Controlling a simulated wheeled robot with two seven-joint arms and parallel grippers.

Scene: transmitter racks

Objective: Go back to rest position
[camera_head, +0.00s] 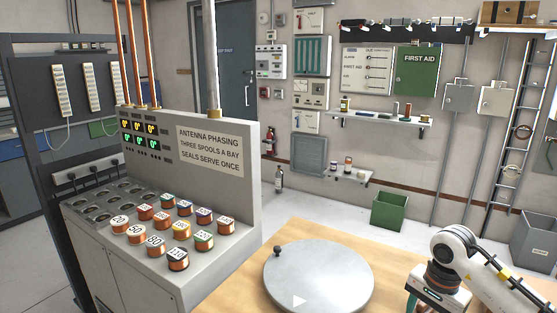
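My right arm comes in at the lower right. My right gripper (437,294) hangs over the right side of the wooden table (232,292), its white body showing and its finger ends cut off by the bottom edge, so its opening is hidden. My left gripper is out of view. A round grey plate (330,275) with a small dark knob (277,250) and a white arrow mark lies on the table, left of the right gripper.
Left stands a grey console (220,150) labelled antenna phasing, with several copper spools (181,231) on its sloped top beside empty sockets (102,208). A ladder (515,130) leans at right.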

